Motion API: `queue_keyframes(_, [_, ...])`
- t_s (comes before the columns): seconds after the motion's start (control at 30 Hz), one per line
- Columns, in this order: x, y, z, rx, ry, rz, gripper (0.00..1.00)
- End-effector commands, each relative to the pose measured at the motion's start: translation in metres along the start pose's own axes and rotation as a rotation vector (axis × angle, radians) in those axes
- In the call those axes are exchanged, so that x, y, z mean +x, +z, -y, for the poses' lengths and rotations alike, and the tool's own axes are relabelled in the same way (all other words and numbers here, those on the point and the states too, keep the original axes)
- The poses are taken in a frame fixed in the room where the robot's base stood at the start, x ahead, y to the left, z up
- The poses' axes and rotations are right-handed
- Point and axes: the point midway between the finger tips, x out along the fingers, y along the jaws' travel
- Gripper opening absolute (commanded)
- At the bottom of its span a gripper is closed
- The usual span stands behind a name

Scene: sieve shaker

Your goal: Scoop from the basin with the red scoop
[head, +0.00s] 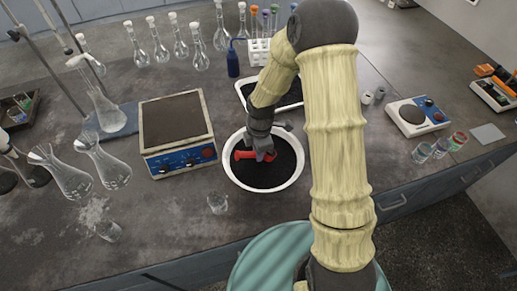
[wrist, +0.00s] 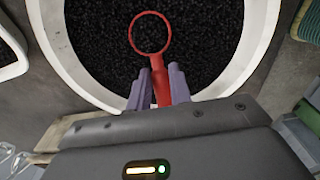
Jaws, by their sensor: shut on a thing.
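The red scoop (head: 245,155) is held in my gripper (head: 264,156), over the round white basin (head: 230,180). In the wrist view, my gripper's two purple fingers (wrist: 158,86) are shut on the handle of the red scoop (wrist: 150,58). The scoop's ring-shaped end points away from the gripper, and black grains show inside the ring. The white-rimmed basin (wrist: 61,62) holds black granular material. I cannot tell whether the scoop touches the grains or hovers just above them.
A hot plate with blue front (head: 178,152) stands left of the basin. A white tray of black material (head: 243,94) lies behind it. Glass beakers (head: 217,203) stand near the front edge. A scale (head: 418,116) stands at right. Flasks crowd the left.

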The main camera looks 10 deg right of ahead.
Motion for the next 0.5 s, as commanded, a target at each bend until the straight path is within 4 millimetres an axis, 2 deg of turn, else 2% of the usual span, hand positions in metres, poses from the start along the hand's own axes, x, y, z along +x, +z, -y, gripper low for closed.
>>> queue_keyframes(0.5, [-0.0040, -0.0078, -0.0003, -0.006, 0.001, 0.128, 0.02])
